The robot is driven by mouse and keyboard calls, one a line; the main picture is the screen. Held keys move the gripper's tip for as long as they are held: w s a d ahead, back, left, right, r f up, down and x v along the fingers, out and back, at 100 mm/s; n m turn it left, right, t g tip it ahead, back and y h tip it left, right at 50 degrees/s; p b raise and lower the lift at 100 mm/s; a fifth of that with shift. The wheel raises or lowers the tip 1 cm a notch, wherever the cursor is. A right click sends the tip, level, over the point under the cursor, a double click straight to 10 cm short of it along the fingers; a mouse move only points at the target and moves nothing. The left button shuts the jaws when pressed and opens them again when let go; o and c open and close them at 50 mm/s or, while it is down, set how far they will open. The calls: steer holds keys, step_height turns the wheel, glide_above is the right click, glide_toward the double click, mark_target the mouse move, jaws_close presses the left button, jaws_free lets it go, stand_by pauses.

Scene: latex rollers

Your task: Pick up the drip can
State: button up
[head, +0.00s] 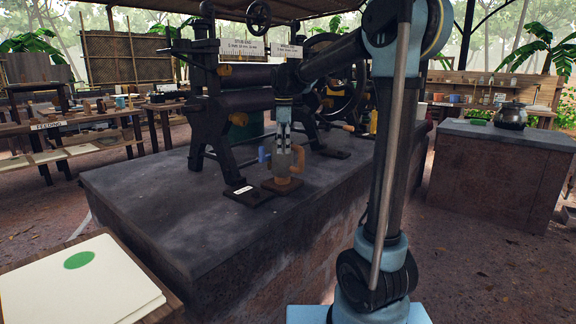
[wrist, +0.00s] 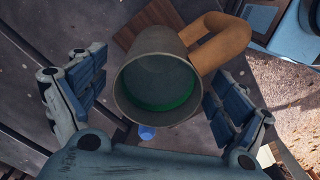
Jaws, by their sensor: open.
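The drip can is a grey metal cup (wrist: 128,98) with a thick tan handle (wrist: 222,45) and a green inside. It stands upright on a small brown wooden board (wrist: 148,22) on the dark stone block. In the head view the can (head: 281,163) sits below my gripper (head: 284,132), its handle on the right. In the wrist view my gripper (wrist: 160,88) is open, with one blue-padded finger on each side of the can. Gaps show between the pads and the can wall. The can's base is hidden in the wrist view.
The roller machine (head: 235,102) stands close behind the can. A dark plate with a white label (head: 247,194) lies left of it. A small blue object (head: 263,154) is near the can. The block's front top (head: 170,215) is clear. A pale sheet (head: 75,285) lies front left.

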mark_target(284, 158)
steer(key=shift+w+f, duration=0.1)
steer(key=shift+f, duration=2.4)
steer(key=c, duration=1.6)
